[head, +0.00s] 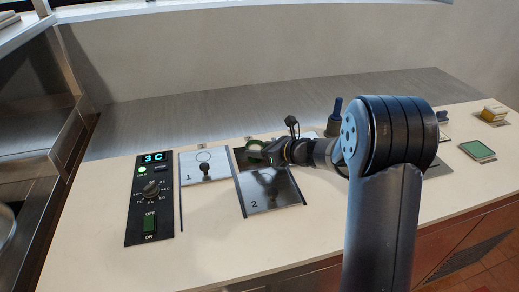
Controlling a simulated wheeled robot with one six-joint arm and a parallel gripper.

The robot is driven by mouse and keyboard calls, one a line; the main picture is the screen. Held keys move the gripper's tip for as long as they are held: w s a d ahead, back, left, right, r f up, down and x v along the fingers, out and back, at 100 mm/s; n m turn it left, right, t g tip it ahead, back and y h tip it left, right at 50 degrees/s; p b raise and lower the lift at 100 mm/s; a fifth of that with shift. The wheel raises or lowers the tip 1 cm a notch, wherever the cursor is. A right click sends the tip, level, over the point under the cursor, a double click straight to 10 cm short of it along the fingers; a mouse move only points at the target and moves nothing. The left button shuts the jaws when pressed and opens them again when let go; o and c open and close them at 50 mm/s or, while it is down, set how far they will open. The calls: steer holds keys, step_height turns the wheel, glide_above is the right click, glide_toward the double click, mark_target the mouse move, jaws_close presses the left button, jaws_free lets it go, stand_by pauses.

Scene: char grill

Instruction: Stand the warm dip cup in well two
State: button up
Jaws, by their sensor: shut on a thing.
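Well two (268,192) is a dark, shiny rectangle marked 2 in the counter. My gripper (260,152) is over its back edge, reaching in from the right. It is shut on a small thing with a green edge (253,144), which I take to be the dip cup. The cup is mostly hidden by the gripper, and its tilt and contents cannot be told. Whether it touches the well cannot be told either. Well one (190,187) is left of it, under a pale cover marked 1 with a black knob.
A black control panel (130,215) with a "3 C" display, dial and OFF/ON switch lies at the left. A dark blue-topped thing (335,116) stands behind my arm. The front counter is clear.

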steer(key=shift+f, duration=0.35)
steer(key=o, duration=1)
steer(key=shift+r, duration=0.15)
steer(key=shift+r, duration=0.25)
steer(key=v, duration=1.2)
steer(key=shift+s+r, duration=0.1)
steer(key=shift+r, duration=0.1)
